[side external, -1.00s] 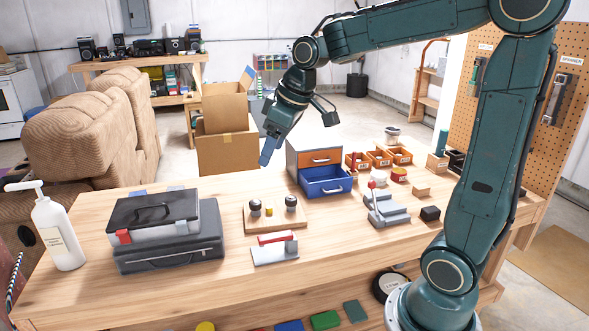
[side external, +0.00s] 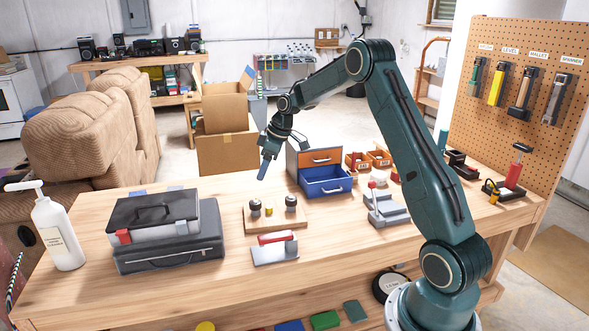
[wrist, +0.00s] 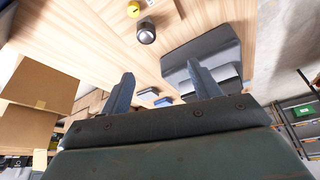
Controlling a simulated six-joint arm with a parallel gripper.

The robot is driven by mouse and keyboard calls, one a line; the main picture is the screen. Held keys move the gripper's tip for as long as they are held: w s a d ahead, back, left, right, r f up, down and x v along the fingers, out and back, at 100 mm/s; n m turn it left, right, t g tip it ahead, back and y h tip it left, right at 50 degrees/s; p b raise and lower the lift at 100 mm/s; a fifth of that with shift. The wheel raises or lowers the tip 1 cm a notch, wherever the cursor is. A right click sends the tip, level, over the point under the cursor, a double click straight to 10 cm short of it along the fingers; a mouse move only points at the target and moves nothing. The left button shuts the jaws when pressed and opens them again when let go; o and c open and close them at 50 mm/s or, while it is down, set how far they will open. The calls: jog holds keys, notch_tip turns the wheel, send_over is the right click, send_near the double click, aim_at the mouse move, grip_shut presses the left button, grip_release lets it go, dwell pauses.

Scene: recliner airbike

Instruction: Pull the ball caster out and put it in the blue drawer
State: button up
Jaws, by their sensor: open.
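A wooden board (side external: 274,222) on the bench holds two dark round-topped pieces, one at its left (side external: 255,208) and one at its right (side external: 291,203), with a small yellow piece (side external: 269,210) between them. I cannot tell for sure which is the ball caster. A dark, shiny-ended round piece (wrist: 146,33) and the yellow piece (wrist: 133,9) show in the wrist view, beyond my fingertips. The blue drawer (side external: 328,190) is pulled open and looks empty, below a shut orange drawer (side external: 320,157). My gripper (side external: 264,170) is open and empty, in the air above and behind the board.
A red-and-grey tool (side external: 274,248) lies in front of the board. Dark and grey cases (side external: 168,250) are stacked to the left. A grey stepped block (side external: 386,209) stands to the right, with small orange bins (side external: 380,158) behind. Bare bench lies around the board.

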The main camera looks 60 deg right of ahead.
aim_at(254, 200)
jog(key=d+f, duration=0.2)
jog(key=f, duration=0.1)
jog(key=shift+w+d+f, duration=0.3)
jog(key=shift+d, duration=0.1)
jog(key=x, duration=1.3)
jog(key=shift+w+a+f, duration=0.2)
jog(key=shift+a+f, duration=0.05)
jog(key=shift+f, duration=0.05)
jog(key=c, duration=1.1)
jog(key=shift+r, duration=0.8)
